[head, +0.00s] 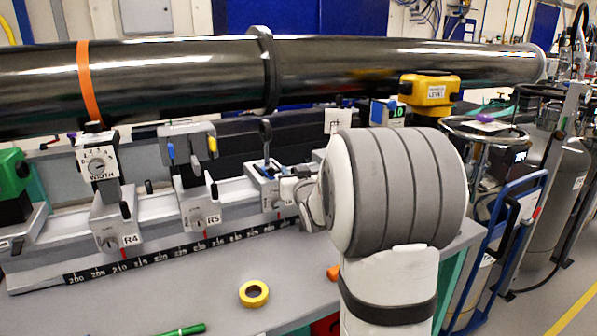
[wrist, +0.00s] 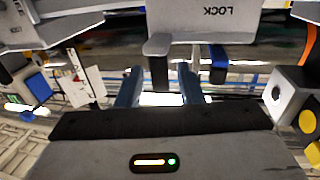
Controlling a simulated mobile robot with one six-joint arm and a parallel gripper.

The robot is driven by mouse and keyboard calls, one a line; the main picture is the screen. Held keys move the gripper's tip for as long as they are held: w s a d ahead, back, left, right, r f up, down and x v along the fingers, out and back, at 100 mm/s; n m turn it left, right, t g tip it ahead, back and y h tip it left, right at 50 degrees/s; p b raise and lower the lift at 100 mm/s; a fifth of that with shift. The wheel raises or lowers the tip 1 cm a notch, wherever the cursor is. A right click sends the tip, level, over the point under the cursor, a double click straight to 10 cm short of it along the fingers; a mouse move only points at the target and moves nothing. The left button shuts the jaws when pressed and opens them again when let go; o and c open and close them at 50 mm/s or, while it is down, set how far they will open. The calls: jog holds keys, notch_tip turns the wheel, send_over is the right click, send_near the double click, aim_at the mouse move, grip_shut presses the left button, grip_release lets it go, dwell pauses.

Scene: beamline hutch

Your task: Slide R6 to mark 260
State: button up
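A grey rider (head: 263,188), third to the right of R4 and R5, sits on the bench rail with a black lever on top. Its front label is too small and partly covered to read surely as R6. My gripper (head: 292,188) is at this rider's right side; my forearm hides part of the scene there. In the wrist view my gripper's two blue-grey fingers (wrist: 160,88) stand apart, with a bright gap between them. A grey part with a dark stem (wrist: 158,62) is just beyond the gap, below an upside-down LOCK plate (wrist: 215,15). Contact cannot be seen. Mark 260 is not visible.
The black scale strip (head: 170,257) runs along the rail's front; 200 is at its left end, and my arm covers its right part. Riders R4 (head: 118,225) and R5 (head: 200,208) stand to the left. A large black tube (head: 180,75) runs behind. Yellow tape (head: 254,294) lies on the bench.

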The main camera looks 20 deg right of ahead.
jog(key=shift+w, duration=0.15)
jog(key=shift+c, duration=0.4)
grip_shut()
